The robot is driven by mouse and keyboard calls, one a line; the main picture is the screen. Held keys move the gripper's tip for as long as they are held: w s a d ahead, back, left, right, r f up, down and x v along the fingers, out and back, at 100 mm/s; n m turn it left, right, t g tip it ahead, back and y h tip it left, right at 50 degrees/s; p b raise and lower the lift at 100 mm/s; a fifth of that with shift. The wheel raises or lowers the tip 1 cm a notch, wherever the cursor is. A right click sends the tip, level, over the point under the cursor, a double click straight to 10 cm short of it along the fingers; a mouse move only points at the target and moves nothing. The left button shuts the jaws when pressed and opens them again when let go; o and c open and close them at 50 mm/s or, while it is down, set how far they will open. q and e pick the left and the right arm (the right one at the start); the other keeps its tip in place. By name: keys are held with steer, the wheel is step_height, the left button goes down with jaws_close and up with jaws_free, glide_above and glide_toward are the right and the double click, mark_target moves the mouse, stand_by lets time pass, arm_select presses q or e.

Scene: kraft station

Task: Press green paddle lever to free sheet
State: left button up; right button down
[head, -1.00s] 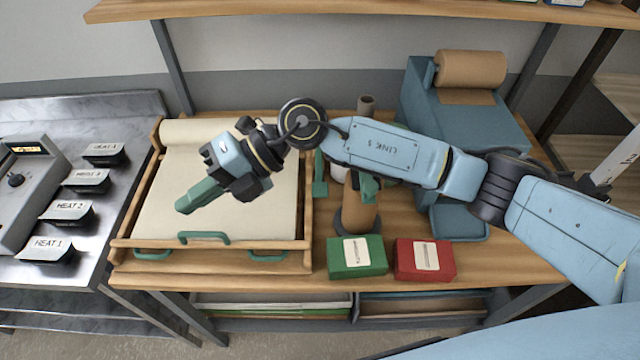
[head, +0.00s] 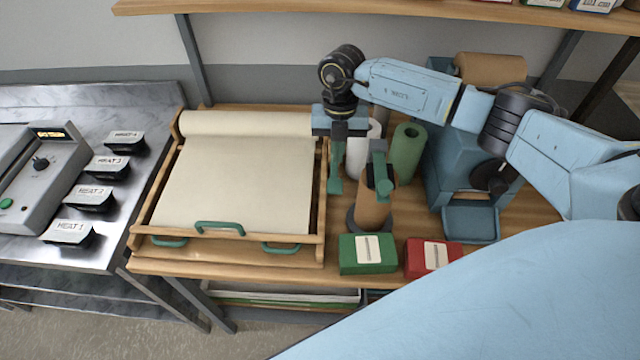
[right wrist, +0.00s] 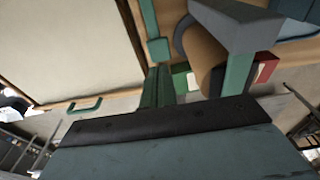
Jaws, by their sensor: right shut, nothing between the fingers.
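The green paddle lever (head: 335,186) sits along the right rail of the wooden frame, its flat end toward me. It also shows in the right wrist view (right wrist: 158,50). The cream sheet (head: 240,180) lies flat in the frame, running from a roll at the back. My right gripper (head: 338,156) points down over the lever, its green fingers shut and empty. In the right wrist view the fingertips (right wrist: 158,72) appear close beside the paddle end; I cannot tell whether they touch. The gripper hides the lever's far part in the head view. My left gripper is not in view.
A brown roll with a grey and green handle (head: 377,200) stands just right of the lever. White (head: 357,155) and green (head: 407,152) rolls stand behind it. Green (head: 367,254) and red (head: 428,258) boxes sit at the front edge. A heater counter (head: 70,180) is at left.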

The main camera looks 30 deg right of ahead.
mark_target(335, 184)
steer(key=shift+f, duration=0.1)
steer(key=shift+s+a+f+b, duration=0.15)
steer(key=shift+f+b, duration=1.1)
steer(key=shift+f, duration=0.5)
steer(key=shift+s+a+f+b, duration=0.15)
steer(key=shift+f+b, duration=1.05)
steer(key=shift+f, duration=0.5)
steer(key=shift+f, duration=0.1)
